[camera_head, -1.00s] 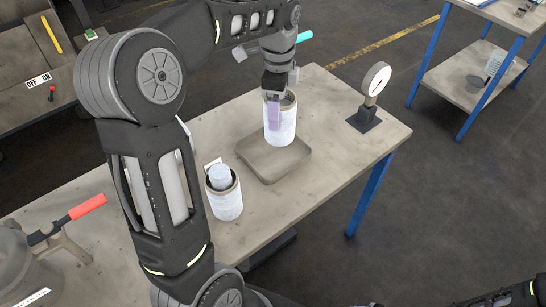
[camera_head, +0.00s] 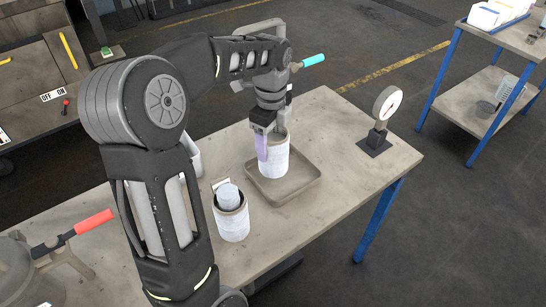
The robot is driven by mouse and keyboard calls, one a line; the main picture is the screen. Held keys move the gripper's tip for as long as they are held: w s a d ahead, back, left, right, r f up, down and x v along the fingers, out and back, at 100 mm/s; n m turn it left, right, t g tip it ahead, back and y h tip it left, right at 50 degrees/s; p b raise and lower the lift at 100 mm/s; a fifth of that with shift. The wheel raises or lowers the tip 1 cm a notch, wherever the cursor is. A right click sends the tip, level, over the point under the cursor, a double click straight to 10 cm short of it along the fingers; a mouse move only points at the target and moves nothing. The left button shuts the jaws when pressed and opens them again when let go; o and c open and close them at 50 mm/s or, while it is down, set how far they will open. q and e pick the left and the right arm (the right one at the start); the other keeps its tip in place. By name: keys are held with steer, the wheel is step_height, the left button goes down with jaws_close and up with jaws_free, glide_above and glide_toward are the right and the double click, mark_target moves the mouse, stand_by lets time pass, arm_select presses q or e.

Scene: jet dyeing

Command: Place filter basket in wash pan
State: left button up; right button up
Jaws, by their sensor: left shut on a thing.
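The filter basket (camera_head: 275,158), a white open-topped cylinder with a tan rim, stands upright over the left-back part of the wash pan. The wash pan (camera_head: 292,191) is a shallow grey-brown square tray on the table. My left gripper (camera_head: 266,138) comes down from above and is shut on the basket's near-left wall, with one purple finger pad outside it. The other finger is largely hidden. The basket's base appears inside the pan's outline, but I cannot tell whether it touches the floor of the pan. My right gripper is out of view.
A similar white cylinder (camera_head: 232,220) with a pale round piece in its top stands on the table (camera_head: 335,135) nearer me. A dial gauge (camera_head: 386,104) stands at the right corner. A red-handled tool (camera_head: 93,222) is at left. Table space right of the pan is clear.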

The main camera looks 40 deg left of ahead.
mark_target(271, 141)
arm_select(q)
steer(key=shift+f, duration=0.45)
steer(key=shift+f, duration=0.1)
steer(key=shift+f, duration=1.8)
steer(key=shift+f, duration=0.15)
steer(key=o, duration=1.6)
step_height(271, 141, up, 12)
steer(key=shift+r, duration=0.2)
